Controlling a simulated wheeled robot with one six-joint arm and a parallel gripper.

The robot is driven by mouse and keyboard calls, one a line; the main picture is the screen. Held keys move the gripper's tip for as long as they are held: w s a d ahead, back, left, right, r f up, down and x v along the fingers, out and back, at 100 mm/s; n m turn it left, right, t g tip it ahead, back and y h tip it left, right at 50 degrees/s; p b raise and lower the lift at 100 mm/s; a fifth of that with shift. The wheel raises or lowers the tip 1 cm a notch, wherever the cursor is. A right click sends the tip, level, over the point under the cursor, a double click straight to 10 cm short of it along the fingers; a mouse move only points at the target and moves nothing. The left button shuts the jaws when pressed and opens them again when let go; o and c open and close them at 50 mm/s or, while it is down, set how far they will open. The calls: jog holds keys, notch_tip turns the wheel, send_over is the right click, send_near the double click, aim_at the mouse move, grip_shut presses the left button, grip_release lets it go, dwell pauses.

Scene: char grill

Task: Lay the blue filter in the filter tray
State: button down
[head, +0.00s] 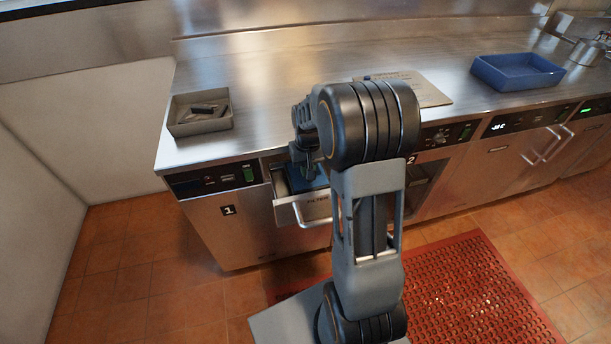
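The filter tray (283,190) is an open metal drawer in the front of the left cabinet, with a bar handle and lettering on its front. A blue piece, apparently the blue filter (319,180), shows inside the drawer opening, under my gripper (303,172). My gripper points down over the drawer. Its fingertips are small, dark and partly hidden, so I cannot tell whether they are open or shut on the filter. I also cannot tell whether the filter rests on the drawer's bottom. My arm hides the drawer's right side.
A grey bin (200,125) with dark items stands on the counter's left end. A blue tray (515,82) stands at the right. A flat board (425,90) lies behind my arm. A red perforated mat (465,290) covers part of the floor.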

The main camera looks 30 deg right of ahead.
jog(key=shift+w+a+f, duration=0.15)
jog(key=shift+f, duration=1.6)
jog(key=shift+f, duration=0.2)
jog(key=c, duration=1.1)
grip_release()
